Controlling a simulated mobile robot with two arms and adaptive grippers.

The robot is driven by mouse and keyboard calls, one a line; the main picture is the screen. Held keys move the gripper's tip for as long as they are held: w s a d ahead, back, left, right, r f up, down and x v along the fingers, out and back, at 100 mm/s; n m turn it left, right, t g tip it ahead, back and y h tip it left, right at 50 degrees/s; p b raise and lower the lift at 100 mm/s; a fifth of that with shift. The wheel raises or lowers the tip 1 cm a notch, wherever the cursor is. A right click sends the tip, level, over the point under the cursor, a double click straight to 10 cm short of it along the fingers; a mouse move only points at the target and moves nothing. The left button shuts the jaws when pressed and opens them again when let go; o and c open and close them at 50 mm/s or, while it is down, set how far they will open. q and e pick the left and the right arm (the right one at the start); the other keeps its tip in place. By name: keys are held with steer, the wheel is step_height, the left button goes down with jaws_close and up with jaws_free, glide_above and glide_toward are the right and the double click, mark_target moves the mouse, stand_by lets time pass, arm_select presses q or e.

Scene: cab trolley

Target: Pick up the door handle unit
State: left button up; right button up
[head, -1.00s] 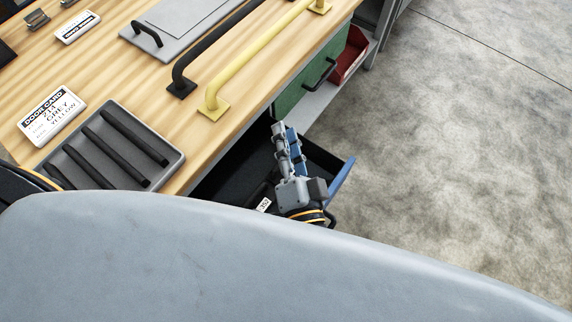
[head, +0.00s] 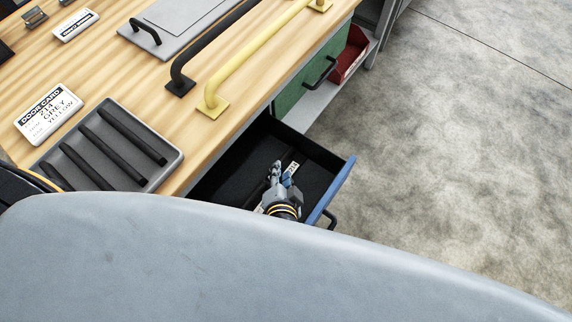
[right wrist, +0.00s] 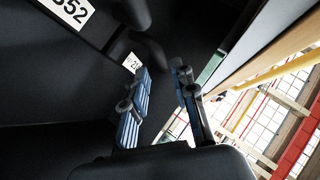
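An open black drawer with a blue front (head: 338,190) sticks out below the bench. My right gripper (head: 281,168) reaches down into it, its fingers beside a white tag (head: 291,170). In the right wrist view, my right gripper (right wrist: 160,92) has its two blue-grey fingers apart, with nothing visible between them. Just beyond the fingers is a dark curved bar (right wrist: 150,48) beside a partly hidden tag starting "21" (right wrist: 131,63); this appears to be a door handle unit, dark against the dark drawer. Another dark piece carries a tag ending "52" (right wrist: 70,10). My left gripper is not in view.
The wooden bench top holds a grey slotted tray (head: 172,172), a door card (head: 48,115) reading 214, grey, yellow, a black bar handle (head: 212,50) and a yellow one (head: 255,62). A green drawer (head: 318,80) is beyond. Floor at right is clear.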

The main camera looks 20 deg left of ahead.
mark_target(287, 164)
steer(key=b+x, duration=0.1)
steer(key=x, duration=0.4)
steer(key=shift+w, duration=0.3)
jaws_close()
